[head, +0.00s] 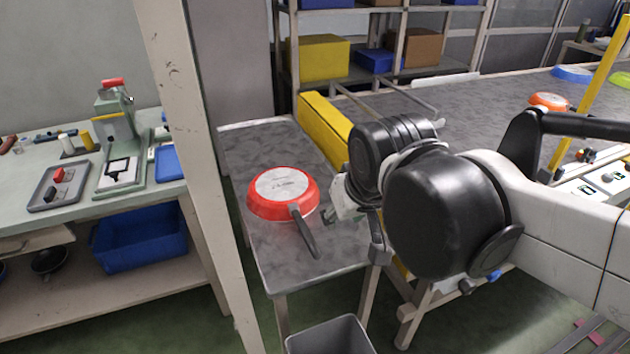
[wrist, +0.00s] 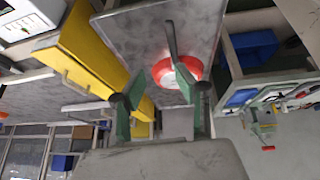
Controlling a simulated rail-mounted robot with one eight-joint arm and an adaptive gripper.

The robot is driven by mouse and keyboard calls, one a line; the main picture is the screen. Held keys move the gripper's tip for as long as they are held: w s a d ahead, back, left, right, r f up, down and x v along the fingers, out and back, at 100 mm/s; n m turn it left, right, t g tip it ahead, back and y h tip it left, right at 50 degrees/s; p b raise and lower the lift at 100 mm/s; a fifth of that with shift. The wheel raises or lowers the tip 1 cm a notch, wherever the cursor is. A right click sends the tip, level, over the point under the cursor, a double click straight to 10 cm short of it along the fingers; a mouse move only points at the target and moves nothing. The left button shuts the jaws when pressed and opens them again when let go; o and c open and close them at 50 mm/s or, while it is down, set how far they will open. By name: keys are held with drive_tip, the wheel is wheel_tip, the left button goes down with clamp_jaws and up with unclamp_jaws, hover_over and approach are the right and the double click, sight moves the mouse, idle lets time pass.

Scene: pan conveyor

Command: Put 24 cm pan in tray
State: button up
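A red pan (head: 283,195) lies upside down on a grey side table, its pale base up and its dark handle towards the front right. It also shows in the wrist view (wrist: 189,66), beyond my fingers, with the handle pointing to the top. My gripper (wrist: 170,84) is open and empty, its green fingers spread apart. In the head view it is just right of the pan, apart from it and partly hidden by my arm. A small grey tray (head: 42,199) lies on the left workbench; I cannot tell whether it is the task's tray.
The side table (head: 295,265) is bare around the pan. A yellow guard (head: 325,130) runs between it and the conveyor (head: 480,108). An orange pan (head: 549,100) lies on the conveyor. A post (head: 195,150) stands left of the table. A grey bin (head: 330,338) stands in front.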

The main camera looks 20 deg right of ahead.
drive_tip(key=shift+t, duration=0.7)
drive_tip(key=shift+s+d+f, duration=0.15)
drive_tip(key=shift+s+f, duration=0.05)
drive_tip(key=shift+s, duration=0.8)
drive_tip(key=shift+s+d+f, duration=0.1)
drive_tip(key=shift+s+f, duration=0.1)
drive_tip(key=shift+s, duration=0.75)
drive_tip(key=shift+r+p, duration=0.6)
drive_tip(key=shift+p, duration=0.05)
